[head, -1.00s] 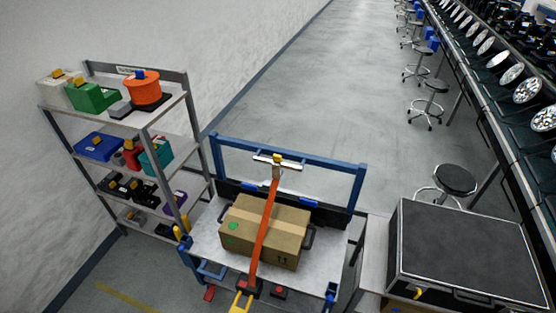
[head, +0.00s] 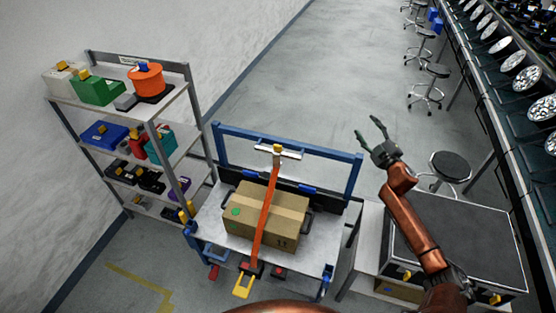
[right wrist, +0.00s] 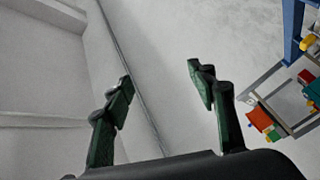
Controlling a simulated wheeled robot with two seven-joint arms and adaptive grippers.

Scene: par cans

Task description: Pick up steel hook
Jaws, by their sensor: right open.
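A small pale metal fitting (head: 290,154) with a yellow part lies at the far end of the orange strap (head: 266,210), by the cart's blue back rail. It may be the steel hook; its shape is too small to tell. The strap runs over a cardboard box (head: 290,215) to a buckle with a yellow handle (head: 242,287) at the front. My right gripper (head: 369,128) is open and empty, raised right of the cart and apart from the fitting. Its spread dark green fingers also show in the right wrist view (right wrist: 160,74). My left gripper is out of view.
The blue-framed cart (head: 210,232) carries the box. A shelf rack (head: 150,112) with tools and bins stands left. A black-topped case (head: 470,240) is at right under my right arm. Stools (head: 450,166) and a row of lamps are farther right. The floor behind is clear.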

